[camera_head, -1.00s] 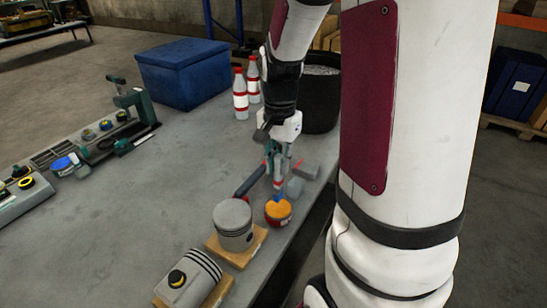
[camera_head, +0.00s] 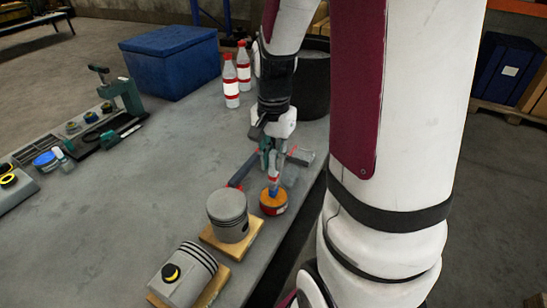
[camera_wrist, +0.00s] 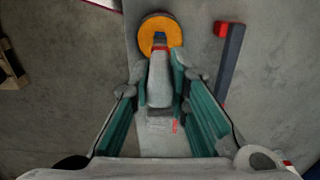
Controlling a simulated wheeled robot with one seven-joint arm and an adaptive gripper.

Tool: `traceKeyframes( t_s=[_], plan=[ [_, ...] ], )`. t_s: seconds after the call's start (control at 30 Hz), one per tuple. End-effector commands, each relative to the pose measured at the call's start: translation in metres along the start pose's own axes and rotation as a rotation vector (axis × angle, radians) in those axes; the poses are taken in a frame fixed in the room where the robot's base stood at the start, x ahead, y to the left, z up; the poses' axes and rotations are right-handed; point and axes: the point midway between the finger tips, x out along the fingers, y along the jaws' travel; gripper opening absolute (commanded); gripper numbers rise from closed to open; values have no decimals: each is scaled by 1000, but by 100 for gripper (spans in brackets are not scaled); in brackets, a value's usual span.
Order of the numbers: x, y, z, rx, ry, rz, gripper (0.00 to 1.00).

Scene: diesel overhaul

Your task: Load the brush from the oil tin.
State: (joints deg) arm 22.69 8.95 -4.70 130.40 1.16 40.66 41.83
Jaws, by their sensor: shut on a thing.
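The oil tin (camera_head: 273,208) is a small round red tin with an orange top, near the table's right edge. It also shows at the top of the wrist view (camera_wrist: 147,28). My gripper (camera_head: 270,160) is above the tin, shut on the brush. The brush (camera_wrist: 160,82) has a grey handle, a red band and a blue tip, and points down at the tin. In the wrist view the tip lies over the orange opening. I cannot tell how deep the bristles are. The fingers partly hide the handle in the head view.
A grey piston (camera_head: 229,215) stands on a wooden block just left of the tin; another piston (camera_head: 184,274) lies nearer. A dark bar with a red end (camera_wrist: 231,60) lies beside the tin. Bottles (camera_head: 231,82), a black bin (camera_head: 313,85) and a blue box (camera_head: 170,62) stand behind.

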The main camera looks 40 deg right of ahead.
Motion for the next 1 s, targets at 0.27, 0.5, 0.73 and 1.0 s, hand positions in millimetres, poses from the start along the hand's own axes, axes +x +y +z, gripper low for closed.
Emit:
traceKeyframes(
  t_s=[0.27,0.5,0.73,1.0],
  plan=[
    [1,0,0,0,0,0,0],
    [4,0,0,0,0,0,0],
    [6,0,0,0,0,0,0],
    [9,0,0,0,0,0,0]
  ],
)
